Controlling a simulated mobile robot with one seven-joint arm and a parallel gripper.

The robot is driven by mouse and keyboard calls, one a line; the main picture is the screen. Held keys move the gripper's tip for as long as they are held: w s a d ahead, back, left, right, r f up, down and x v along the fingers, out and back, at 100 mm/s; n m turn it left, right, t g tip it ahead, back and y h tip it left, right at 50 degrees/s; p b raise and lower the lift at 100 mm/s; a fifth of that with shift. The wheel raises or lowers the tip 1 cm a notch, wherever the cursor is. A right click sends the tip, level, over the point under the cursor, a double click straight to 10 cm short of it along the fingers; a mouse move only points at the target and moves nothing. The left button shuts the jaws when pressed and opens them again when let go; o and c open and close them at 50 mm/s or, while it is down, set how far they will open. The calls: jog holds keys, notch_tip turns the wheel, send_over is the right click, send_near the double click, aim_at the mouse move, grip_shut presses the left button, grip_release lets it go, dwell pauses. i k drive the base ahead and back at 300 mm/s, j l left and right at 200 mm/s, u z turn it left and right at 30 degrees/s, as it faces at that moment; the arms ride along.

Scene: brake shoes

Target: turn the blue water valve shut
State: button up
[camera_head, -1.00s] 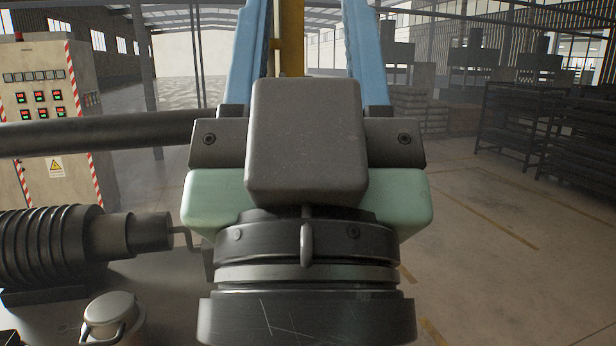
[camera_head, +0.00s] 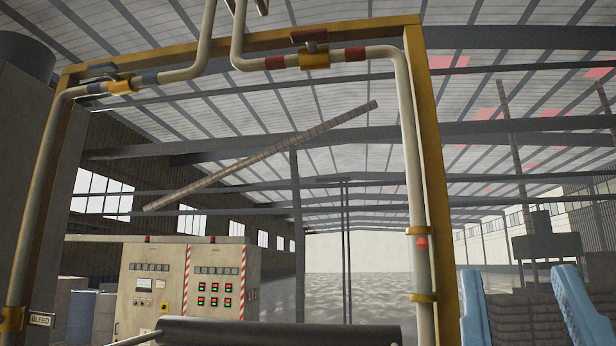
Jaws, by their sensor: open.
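The blue-banded valve (camera_head: 122,86) is at the upper left, a brass-yellow body on a white pipe with blue bands on both sides. Its small dark handle (camera_head: 102,68) is above the pipe and appears to lie roughly along it; its colour is hard to make out. A second valve (camera_head: 315,59), with red bands and a dark red handle (camera_head: 308,36), is on the pipe to the right. My gripper (camera_head: 518,272) is at the lower right, its two light-blue fingers apart and nothing between them. It is well below and right of both valves, touching neither.
A yellow frame (camera_head: 430,160) carries the pipes. A thin bar (camera_head: 260,155) appears slanted across the opening. A control cabinet (camera_head: 205,285) stands behind at the lower left, and a "BLEED" tag (camera_head: 41,320) is on the left post. A dark cylinder (camera_head: 280,333) crosses the bottom.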

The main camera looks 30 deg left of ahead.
aim_at(108, 68)
jog(key=k+l+u, duration=0.15)
jog(key=k+u, duration=0.55)
jog(key=u, duration=0.85)
jog(key=i+j+z, duration=0.2)
jog(key=i+j, duration=0.45)
jog(key=i, duration=0.05)
